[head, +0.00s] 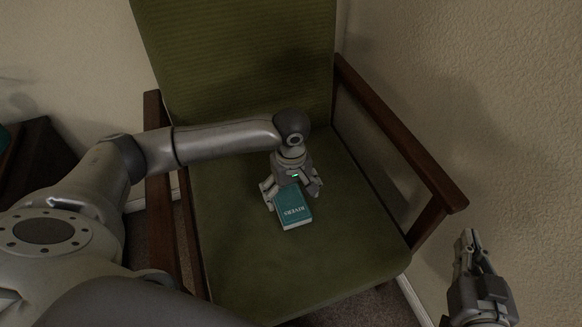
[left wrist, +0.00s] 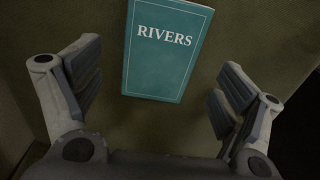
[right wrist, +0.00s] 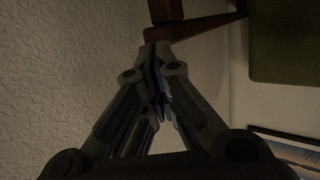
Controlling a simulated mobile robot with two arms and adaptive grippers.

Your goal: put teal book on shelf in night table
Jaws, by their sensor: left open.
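The teal book (head: 292,208), titled RIVERS, lies flat on the green chair seat (head: 330,255). My left gripper (head: 293,195) points down over the book, its fingers on either side of the book's upper part. In the left wrist view the book (left wrist: 165,55) lies ahead between the spread fingers of the left gripper (left wrist: 160,90), with a gap on both sides. My right gripper (head: 467,248) hangs at the lower right of the head view, away from the book. In the right wrist view the fingers of the right gripper (right wrist: 155,60) meet with nothing visible between them.
The chair's wooden armrests (head: 405,135) flank the seat, and its green backrest (head: 240,60) rises behind. A dark wooden piece of furniture (head: 38,160) stands at the left edge, partly cut off. A textured wall (head: 500,90) is close on the right.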

